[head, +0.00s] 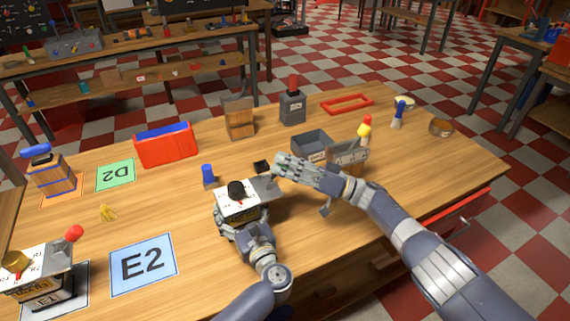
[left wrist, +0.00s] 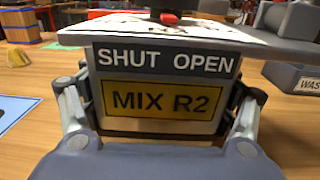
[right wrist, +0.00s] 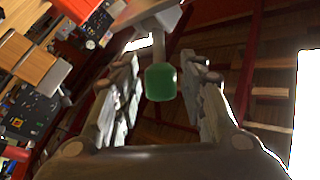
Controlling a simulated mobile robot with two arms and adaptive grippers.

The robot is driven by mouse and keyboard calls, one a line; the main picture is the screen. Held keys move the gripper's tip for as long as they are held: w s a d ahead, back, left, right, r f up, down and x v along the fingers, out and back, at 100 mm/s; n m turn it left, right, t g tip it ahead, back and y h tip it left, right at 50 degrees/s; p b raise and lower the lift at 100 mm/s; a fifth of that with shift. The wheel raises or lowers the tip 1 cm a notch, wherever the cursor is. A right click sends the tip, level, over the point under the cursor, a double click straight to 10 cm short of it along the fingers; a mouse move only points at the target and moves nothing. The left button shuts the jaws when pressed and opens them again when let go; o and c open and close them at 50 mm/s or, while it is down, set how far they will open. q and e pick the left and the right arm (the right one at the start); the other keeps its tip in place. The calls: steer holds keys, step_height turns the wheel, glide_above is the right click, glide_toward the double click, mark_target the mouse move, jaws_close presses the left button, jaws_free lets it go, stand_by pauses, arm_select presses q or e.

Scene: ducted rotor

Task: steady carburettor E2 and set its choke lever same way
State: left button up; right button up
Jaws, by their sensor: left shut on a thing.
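A carburettor with a white top and black knob (head: 238,203) sits right of the blue E2 card (head: 143,264). In the left wrist view its face reads "SHUT OPEN" above a yellow "MIX R2" label (left wrist: 163,101). My left gripper (head: 240,222) is shut on its body, a finger on each side. I cannot tell whether it touches the table. My right gripper (head: 278,172) is at its upper right side. In the right wrist view a green knob on a grey stem (right wrist: 160,82) lies between its open fingers, with gaps both sides. The right hand hides this knob in the head view.
Another carburettor (head: 40,272) with a red-knobbed lever stands on the E1 card at left. A blue bottle (head: 208,175) stands close behind the held one. A grey bin (head: 311,145) and a metal box (head: 347,153) are right of it.

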steer(key=shift+d, duration=0.1)
steer(key=v, duration=1.2)
steer(key=shift+c, duration=0.5)
